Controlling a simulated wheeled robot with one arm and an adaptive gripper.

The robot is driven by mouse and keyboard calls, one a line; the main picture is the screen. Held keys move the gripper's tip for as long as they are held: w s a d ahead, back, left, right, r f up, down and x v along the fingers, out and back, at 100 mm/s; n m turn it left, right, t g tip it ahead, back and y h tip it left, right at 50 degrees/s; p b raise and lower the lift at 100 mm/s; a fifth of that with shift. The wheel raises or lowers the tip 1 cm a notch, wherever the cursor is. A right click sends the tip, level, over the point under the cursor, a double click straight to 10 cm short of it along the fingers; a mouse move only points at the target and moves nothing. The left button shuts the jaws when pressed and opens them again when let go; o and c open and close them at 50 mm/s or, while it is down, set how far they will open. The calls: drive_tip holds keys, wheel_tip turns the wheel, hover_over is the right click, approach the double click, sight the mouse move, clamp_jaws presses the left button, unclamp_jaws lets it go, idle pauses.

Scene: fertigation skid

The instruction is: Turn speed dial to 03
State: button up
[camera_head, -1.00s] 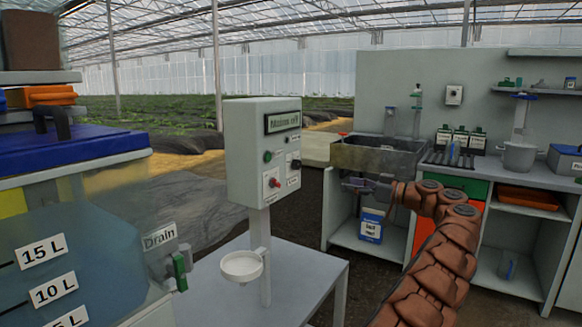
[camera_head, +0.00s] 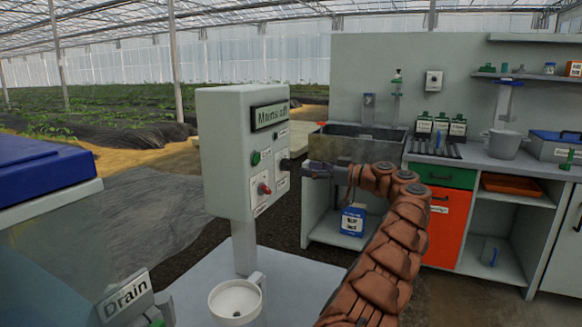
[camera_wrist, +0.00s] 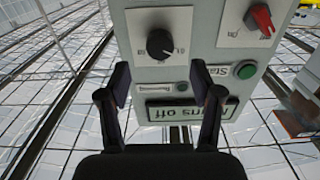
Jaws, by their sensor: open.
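The control box (camera_head: 230,150) is a pale grey panel on a post, with a "Mains off" display (camera_head: 270,115). The wrist view shows its face upside down. The speed dial appears to be the round black knob (camera_wrist: 160,44) on a white plate, with small marks at its right too small to read. My gripper (camera_wrist: 161,80) is open and empty, its dark fingers spread either side of the knob's line, with the knob beyond the tips. In the head view my gripper (camera_head: 308,168) is at the box's right face, close to the dark knob, which it partly hides.
A red switch (camera_wrist: 261,18) and a green start button (camera_wrist: 245,70) sit near the dial on the same face. A white cup (camera_head: 237,300) is below the box. A sink bench (camera_head: 360,145) stands behind my arm.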

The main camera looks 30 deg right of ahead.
sight(290, 166)
drive_tip(key=x, duration=0.6)
drive_tip(key=shift+w+a, duration=0.1)
drive_tip(key=shift+w, duration=0.05)
drive_tip(key=c, duration=1.1)
